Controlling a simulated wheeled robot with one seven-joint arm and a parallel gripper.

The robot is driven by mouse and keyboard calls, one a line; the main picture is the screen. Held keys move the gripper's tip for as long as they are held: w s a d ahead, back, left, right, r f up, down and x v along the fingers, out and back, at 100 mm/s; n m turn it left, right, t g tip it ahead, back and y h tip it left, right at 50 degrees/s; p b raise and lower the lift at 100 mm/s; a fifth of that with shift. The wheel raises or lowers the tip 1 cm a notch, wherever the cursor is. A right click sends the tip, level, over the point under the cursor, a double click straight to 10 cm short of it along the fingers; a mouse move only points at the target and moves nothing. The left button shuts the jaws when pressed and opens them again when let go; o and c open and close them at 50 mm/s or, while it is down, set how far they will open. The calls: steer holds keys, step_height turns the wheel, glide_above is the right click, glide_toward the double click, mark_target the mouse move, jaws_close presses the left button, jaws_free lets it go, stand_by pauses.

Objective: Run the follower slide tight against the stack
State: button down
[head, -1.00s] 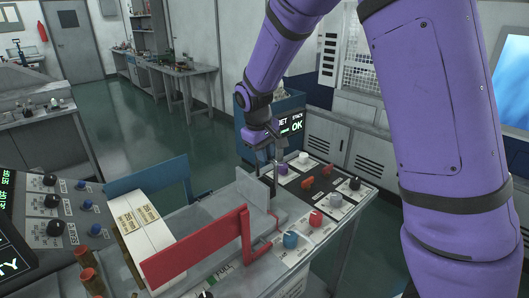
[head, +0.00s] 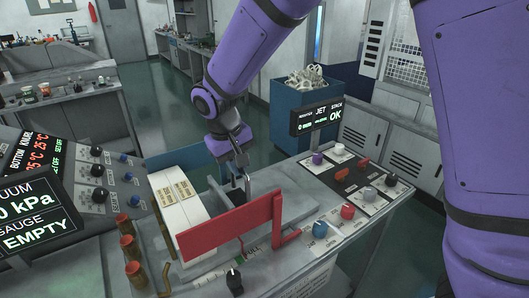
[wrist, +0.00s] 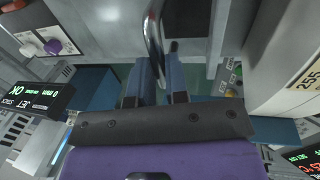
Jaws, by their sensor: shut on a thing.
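The stack (head: 180,202) is a pale, labelled block between a red guide plate (head: 230,225) and a blue guide plate (head: 188,163). It shows at the right of the wrist view (wrist: 285,75). My gripper (head: 242,180) is behind the red plate, just right of the stack. In the wrist view my gripper (wrist: 160,85) is shut on the curved metal handle (wrist: 154,40) of the follower slide. The slide's grey plate (wrist: 218,35) stands between handle and stack, with a gap seemingly left before the stack. The red plate hides the slide's lower part in the head view.
A control panel with coloured knobs (head: 348,211) lies right of the slide, below a small display (head: 320,115). A black knob (head: 234,281) stands in front of the red plate. Red-capped posts (head: 130,248) are left of the stack. A blue bin (head: 305,90) stands behind.

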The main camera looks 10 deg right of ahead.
steer(key=a, duration=0.1)
steer(key=s+a, duration=0.1)
steer(key=a, duration=0.1)
steer(key=s+a, duration=0.1)
steer(key=a, duration=0.1)
steer(key=shift+s+a, duration=0.1)
steer(key=shift+a, duration=0.1)
steer(key=c, duration=1.1)
jaws_free()
steer(key=r, duration=0.3)
steer(key=a+r, duration=0.1)
steer(key=r, duration=0.3)
steer(key=a+r, duration=0.1)
steer(key=r, duration=0.2)
steer(key=shift+s+r, duration=0.35)
steer(key=shift+s, duration=0.05)
